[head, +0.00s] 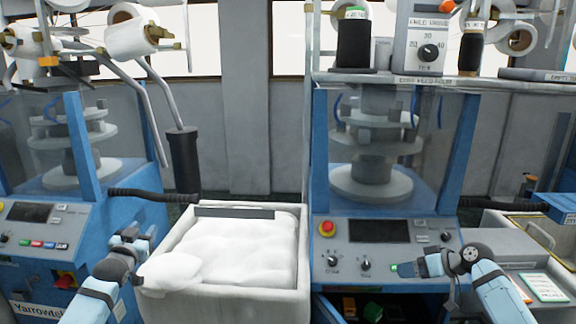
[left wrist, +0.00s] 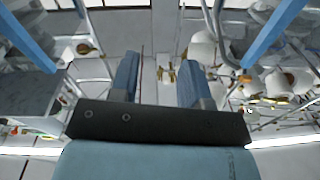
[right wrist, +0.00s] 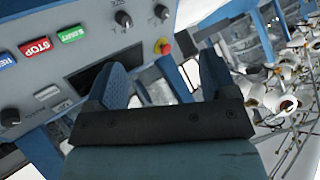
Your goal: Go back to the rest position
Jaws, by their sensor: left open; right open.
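My left gripper (head: 130,240) is at the left of the head view, by the left side of the white bin. In the left wrist view its two blue fingers (left wrist: 167,82) stand apart with nothing between them. My right gripper (head: 412,266) is in front of the right machine's control panel (head: 390,255), near its lower row of buttons. In the right wrist view its fingers (right wrist: 165,82) are apart and empty, with the panel's buttons and knobs beyond.
A bin (head: 225,307) full of white material stands between the two blue machines. A black-gripped handle (head: 150,194) juts out near the bin's back left. An open compartment (head: 375,308) lies below the right panel. A grey unit (head: 500,245) stands at the right.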

